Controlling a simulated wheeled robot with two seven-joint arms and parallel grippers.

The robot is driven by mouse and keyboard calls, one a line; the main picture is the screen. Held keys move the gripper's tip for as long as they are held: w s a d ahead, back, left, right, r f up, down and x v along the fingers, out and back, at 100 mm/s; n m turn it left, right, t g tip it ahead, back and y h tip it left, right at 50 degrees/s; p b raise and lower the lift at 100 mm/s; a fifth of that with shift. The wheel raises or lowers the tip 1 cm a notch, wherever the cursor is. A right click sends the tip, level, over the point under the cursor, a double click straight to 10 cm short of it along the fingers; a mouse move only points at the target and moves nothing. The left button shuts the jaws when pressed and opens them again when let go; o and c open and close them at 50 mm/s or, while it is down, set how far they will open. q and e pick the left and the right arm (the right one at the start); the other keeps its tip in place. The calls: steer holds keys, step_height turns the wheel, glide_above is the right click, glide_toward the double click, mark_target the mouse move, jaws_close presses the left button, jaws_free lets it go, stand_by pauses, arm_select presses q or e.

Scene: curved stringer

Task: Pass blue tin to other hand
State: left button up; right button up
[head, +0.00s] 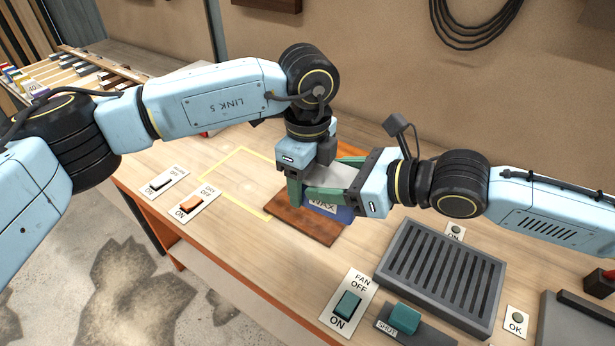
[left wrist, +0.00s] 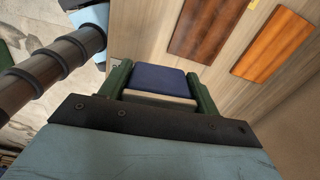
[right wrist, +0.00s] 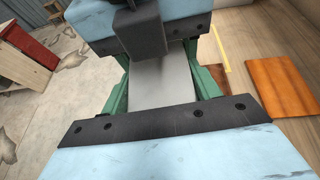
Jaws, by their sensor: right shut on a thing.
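The blue tin (head: 326,212), with a pale WAX label and a grey top (right wrist: 163,80), is held above a dark brown board on the bench. My right gripper (head: 325,181) reaches in from the right and is shut on the tin. My left gripper (head: 304,185) comes down from above, with its green fingers on either side of the tin. In the left wrist view the blue face of the tin (left wrist: 158,79) lies between those fingers. I cannot tell whether they press on it. The two grippers are very close together and hide part of the tin.
A brown board (head: 292,222) lies below the tin, and an orange-brown one (right wrist: 284,86) lies beside it. A yellow outline (head: 243,151) marks bare bench. Switches (head: 347,304), a slotted grey tray (head: 440,275) and a teal SHUT button (head: 405,318) are in front and to the right.

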arm_select(q)
steer(key=c, duration=0.5)
steer(key=shift+o, duration=0.2)
arm_select(e)
steer(key=o, duration=1.3)
steer(key=shift+d, duration=0.1)
